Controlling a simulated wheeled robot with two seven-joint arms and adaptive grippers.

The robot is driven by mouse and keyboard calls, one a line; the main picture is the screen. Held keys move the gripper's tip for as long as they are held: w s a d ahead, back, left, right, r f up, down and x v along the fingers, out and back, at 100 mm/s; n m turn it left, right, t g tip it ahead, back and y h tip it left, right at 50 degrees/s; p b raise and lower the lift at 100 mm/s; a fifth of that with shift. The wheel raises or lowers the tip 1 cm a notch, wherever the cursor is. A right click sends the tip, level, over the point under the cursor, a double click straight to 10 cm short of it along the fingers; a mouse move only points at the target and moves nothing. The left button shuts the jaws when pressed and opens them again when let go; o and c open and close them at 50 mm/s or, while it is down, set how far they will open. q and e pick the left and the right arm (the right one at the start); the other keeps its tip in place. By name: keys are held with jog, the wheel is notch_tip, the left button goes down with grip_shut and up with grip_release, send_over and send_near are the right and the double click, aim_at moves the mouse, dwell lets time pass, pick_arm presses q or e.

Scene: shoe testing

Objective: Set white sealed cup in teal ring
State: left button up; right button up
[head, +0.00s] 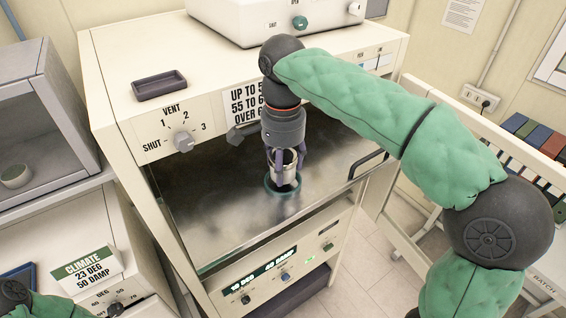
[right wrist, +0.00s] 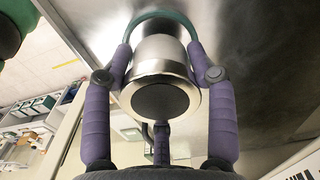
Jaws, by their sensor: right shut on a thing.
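A pale, silvery-white cup (head: 286,173) with a dark round end is upright over the metal shelf. It shows large in the right wrist view (right wrist: 160,65), its dark end towards the camera. The teal ring (head: 268,187) lies on the shelf around the cup's lower end; its arc also shows beyond the cup in the right wrist view (right wrist: 158,14). My right gripper (head: 285,172) points down with its purple fingers around the cup, shut on it. I cannot tell whether the cup's base touches the shelf inside the ring. My left gripper is out of view.
The metal shelf (head: 215,200) is bare around the ring, under a cabinet front with a vent dial (head: 184,142). A small dark tray (head: 159,85) sits on the cabinet top. A grey box (head: 45,120) stands at left, a white rack (head: 480,150) at right.

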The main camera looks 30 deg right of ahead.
jog(key=shift+p, duration=0.4)
dwell(1.2)
jog(key=shift+f+b, duration=0.85)
jog(key=shift+f, duration=0.35)
jog(key=o, duration=1.3)
notch_tip(320, 180, up, 12)
